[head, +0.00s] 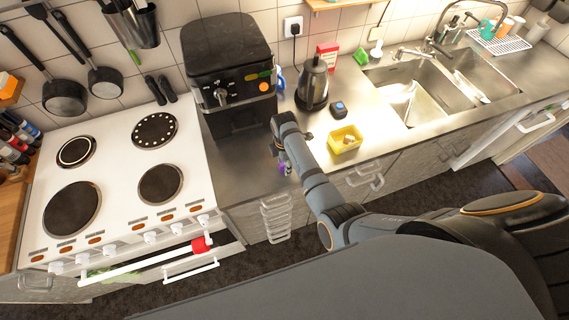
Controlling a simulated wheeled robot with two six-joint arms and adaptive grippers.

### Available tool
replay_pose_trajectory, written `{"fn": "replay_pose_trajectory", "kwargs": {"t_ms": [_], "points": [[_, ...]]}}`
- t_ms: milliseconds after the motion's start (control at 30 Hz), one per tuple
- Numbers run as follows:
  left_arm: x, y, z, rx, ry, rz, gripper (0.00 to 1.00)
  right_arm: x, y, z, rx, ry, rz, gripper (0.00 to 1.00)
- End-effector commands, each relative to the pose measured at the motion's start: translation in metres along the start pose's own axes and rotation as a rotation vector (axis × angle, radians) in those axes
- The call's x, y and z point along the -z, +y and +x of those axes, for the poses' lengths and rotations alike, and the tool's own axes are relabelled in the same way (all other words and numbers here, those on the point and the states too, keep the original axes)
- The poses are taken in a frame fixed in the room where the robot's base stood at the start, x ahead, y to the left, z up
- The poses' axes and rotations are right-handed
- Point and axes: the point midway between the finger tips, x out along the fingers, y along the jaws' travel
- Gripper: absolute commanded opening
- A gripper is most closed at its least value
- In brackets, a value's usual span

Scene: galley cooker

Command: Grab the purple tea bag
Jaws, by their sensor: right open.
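A small purple patch, which looks like the purple tea bag (283,169), shows at the front edge of the steel counter, left of my right forearm. My right arm comes in from the right, and its gripper (281,157) points down right at the purple patch. The jaws are open. The wrist hides part of this spot, so I cannot tell whether the fingers touch the tea bag. A yellow box (345,146) with something pale in it stands on the counter just right of the wrist. My left gripper is not in view.
A black coffee machine (228,65) stands behind and left of the gripper. A dark kettle (313,83) and a small dark item with a blue top (339,109) stand behind the yellow box. The white cooker (115,180) is at left, the sink (415,100) at right.

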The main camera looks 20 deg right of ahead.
Motion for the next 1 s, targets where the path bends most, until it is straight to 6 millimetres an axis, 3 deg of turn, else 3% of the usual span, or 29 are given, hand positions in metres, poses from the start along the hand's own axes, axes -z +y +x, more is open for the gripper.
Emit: {"fn": "replay_pose_trajectory", "kwargs": {"t_ms": [233,567,1000], "points": [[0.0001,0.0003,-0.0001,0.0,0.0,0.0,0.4,0.0001,0.0,0.0043,-0.001,0.001,0.0,0.47],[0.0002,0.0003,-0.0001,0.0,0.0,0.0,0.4,0.0002,-0.0001,0.0041,0.0,0.0,0.0,0.04],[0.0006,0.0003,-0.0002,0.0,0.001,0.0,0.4,0.0006,0.0046,-0.0023,-0.002,0.0,0.001,0.03]]}}
